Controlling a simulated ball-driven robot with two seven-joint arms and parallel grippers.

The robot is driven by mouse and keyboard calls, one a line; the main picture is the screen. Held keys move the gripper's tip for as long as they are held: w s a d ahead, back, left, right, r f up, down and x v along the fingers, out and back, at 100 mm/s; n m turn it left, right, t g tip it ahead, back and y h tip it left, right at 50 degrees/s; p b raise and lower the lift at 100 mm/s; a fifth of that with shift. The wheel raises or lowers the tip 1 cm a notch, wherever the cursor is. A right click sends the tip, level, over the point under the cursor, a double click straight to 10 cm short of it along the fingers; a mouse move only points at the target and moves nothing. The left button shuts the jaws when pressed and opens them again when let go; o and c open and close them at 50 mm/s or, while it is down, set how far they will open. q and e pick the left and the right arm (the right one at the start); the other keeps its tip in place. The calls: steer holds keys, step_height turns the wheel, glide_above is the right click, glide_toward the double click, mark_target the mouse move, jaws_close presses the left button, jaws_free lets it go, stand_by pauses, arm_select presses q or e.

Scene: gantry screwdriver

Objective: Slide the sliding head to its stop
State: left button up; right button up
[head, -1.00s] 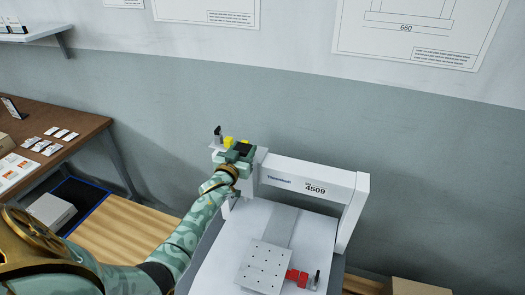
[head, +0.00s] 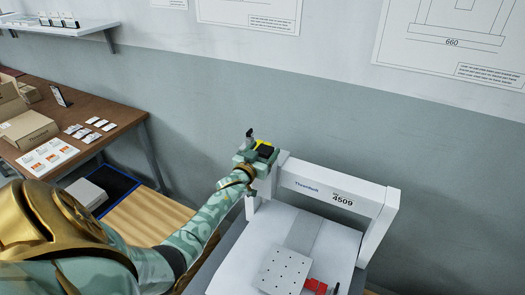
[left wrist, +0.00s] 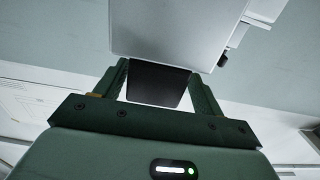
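The sliding head is at the gantry's left end, mostly hidden behind my left gripper (head: 258,158); a black knob (head: 250,133) and yellow parts (head: 264,145) show there. In the left wrist view, a black block (left wrist: 157,85) below a grey-white housing (left wrist: 175,28) lies between the fingers of my left gripper (left wrist: 160,70). The fingertips look very near its sides; I cannot tell if they press on it. My right gripper is not in view.
On the base lie a plate with holes (head: 284,270) and a red clamp (head: 315,286). A brown table (head: 100,143) with boxes and cards stands at the left. A grey wall (head: 300,120) is close behind the gantry. The gantry beam's front looks clear.

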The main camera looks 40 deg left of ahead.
arm_select(q)
steer(key=p+v, duration=0.4)
steer(key=v, duration=1.2)
steer(key=shift+s, duration=0.2)
